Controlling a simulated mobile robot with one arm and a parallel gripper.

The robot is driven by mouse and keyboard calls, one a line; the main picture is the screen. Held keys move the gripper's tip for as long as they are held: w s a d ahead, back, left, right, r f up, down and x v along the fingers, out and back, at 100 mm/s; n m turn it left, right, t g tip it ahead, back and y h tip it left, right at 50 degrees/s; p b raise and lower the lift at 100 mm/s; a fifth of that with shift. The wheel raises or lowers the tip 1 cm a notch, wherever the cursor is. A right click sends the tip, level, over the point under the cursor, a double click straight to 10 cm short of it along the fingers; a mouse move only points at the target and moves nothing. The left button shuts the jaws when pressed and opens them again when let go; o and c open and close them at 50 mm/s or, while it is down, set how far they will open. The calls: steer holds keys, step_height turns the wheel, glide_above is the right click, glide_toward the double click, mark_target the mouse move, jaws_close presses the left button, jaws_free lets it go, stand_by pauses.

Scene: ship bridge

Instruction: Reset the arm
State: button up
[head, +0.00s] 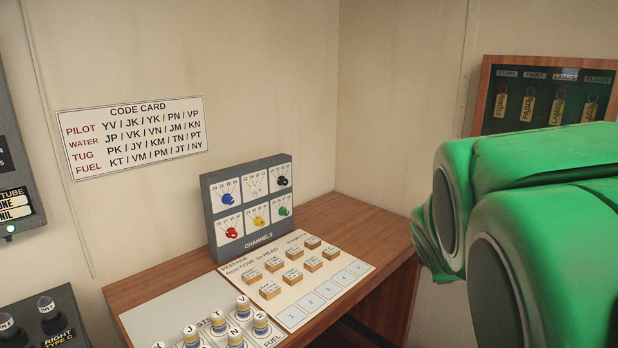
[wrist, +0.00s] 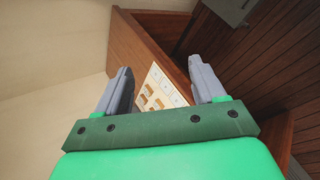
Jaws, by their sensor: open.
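My green arm (head: 545,215) fills the right side of the head view, and its gripper end does not show there. In the wrist view my gripper (wrist: 160,82) is open, with its two grey fingers apart and nothing between them in its grasp. Beyond the fingers, the passage sheet (wrist: 160,84) with small wooden blocks lies on the brown desk. The gripper is apart from the desk and the blocks.
The wooden desk (head: 325,208) stands in the corner with the channels panel (head: 250,240), the passage sheet (head: 335,293) and several lettered pegs (head: 243,308). A code card (head: 133,138) hangs on the left wall. A key board (head: 545,92) hangs behind my arm.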

steer(key=s+a+f+m+g+y, duration=0.1)
steer(key=s+a+f+m+g, duration=0.1)
steer(key=s, duration=0.9)
steer(key=s+a+f+m+g+y, duration=0.1)
steer(key=s+a+f+m+g, duration=0.2)
steer(key=s+a+m, duration=0.3)
steer(key=s+a+f+m+g+y, duration=0.2)
steer(key=s+m, duration=0.6)
steer(key=s, duration=0.8)
steer(key=a+g, duration=0.2)
steer(key=g, duration=0.1)
steer(key=shift+s+a+f, duration=0.15)
steer(key=shift+s+a, duration=0.1)
steer(key=shift+s, duration=0.15)
